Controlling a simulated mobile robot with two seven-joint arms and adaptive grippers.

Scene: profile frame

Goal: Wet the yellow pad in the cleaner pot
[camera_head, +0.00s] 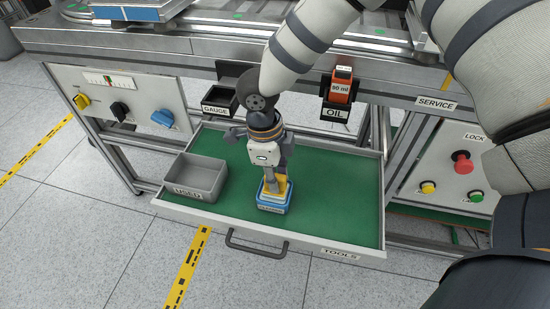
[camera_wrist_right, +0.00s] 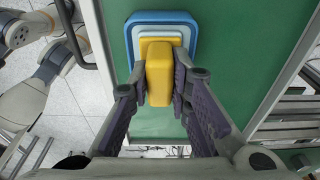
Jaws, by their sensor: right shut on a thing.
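My right gripper (camera_head: 271,184) points down over the drawer and is shut on the yellow pad (camera_head: 280,187). The right wrist view shows its fingers (camera_wrist_right: 160,88) on both sides of the pad's raised yellow part (camera_wrist_right: 159,65). The cleaner pot (camera_head: 271,209), a small blue, square container with a pale inner rim, stands on the green drawer floor directly below the gripper. It also shows in the right wrist view (camera_wrist_right: 134,22). The pad's lower end lines up with the pot's opening; how deep it reaches is hidden. My left gripper cannot be made out.
The open drawer (camera_head: 335,206) has a green floor, clear to the right of the pot. A grey bin marked USED (camera_head: 191,181) stands at its left. A GAUGE holder (camera_head: 219,101) and an orange OIL bottle (camera_head: 340,86) sit behind. Control panels flank the drawer.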

